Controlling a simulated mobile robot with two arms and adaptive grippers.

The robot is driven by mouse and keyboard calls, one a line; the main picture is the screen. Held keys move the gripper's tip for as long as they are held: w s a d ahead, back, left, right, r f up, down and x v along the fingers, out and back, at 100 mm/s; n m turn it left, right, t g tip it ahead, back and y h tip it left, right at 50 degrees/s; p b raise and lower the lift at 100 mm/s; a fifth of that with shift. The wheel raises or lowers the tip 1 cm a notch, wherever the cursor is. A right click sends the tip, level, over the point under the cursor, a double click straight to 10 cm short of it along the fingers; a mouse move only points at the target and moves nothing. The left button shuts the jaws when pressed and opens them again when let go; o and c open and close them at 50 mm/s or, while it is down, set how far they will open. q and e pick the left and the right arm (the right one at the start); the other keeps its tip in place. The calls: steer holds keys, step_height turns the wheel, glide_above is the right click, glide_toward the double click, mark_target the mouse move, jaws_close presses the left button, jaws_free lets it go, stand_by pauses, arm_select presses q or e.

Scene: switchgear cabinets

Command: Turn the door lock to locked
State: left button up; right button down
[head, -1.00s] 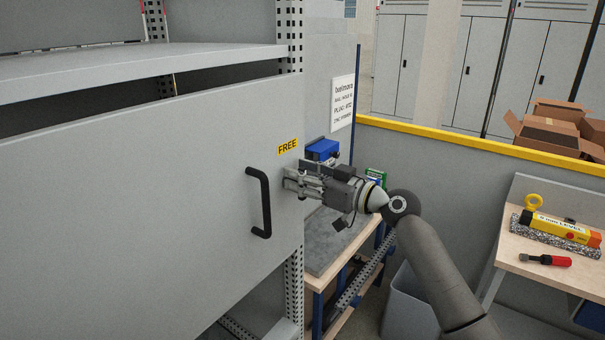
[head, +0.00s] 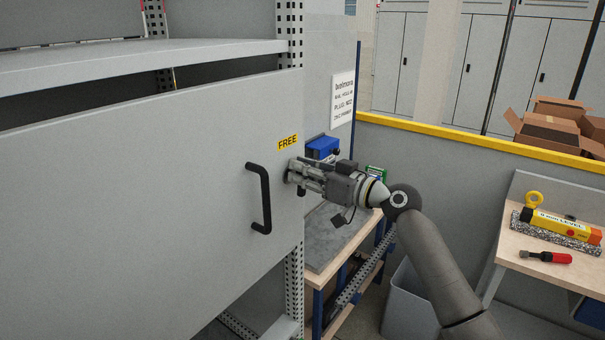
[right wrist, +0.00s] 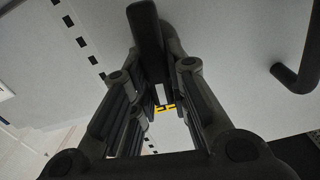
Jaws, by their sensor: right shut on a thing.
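The grey cabinet door (head: 150,190) fills the left of the head view. A yellow label reading FREE (head: 287,143) sits near its right edge, with a black handle (head: 265,200) below and to the left. My right gripper (head: 290,172) is at the door's right edge, just under the label, shut on the door lock. The lock is mostly hidden by the fingers in the head view. In the right wrist view, a dark piece (right wrist: 148,40) shows between the fingers, against the door face. The black handle (right wrist: 300,70) is apart from the gripper there. My left gripper is out of view.
A grey shelf (head: 120,65) is above the door, and a perforated post (head: 294,270) runs along its right side. A workbench with a blue bin (head: 322,148) stands behind my right gripper. A table (head: 545,250) with tools is at the right.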

steer(key=m, duration=0.3)
steer(key=shift+w+d+f+m+b, duration=0.15)
steer(key=shift+w+m+b, duration=0.1)
steer(key=shift+m+b, duration=0.1)
steer(key=shift+w+d+f+m+p, duration=0.25)
steer(key=shift+m+p, duration=0.35)
steer(key=shift+m, duration=1.5)
steer(key=shift+w+f+m+p, duration=0.1)
steer(key=shift+f+m+p, duration=0.35)
steer(key=shift+m, duration=1.7)
steer(key=shift+w+d+f+m+p, duration=0.15)
steer(key=shift+m+p, duration=0.6)
steer(key=shift+m, duration=1.35)
steer(key=c, duration=1.4)
jaws_free()
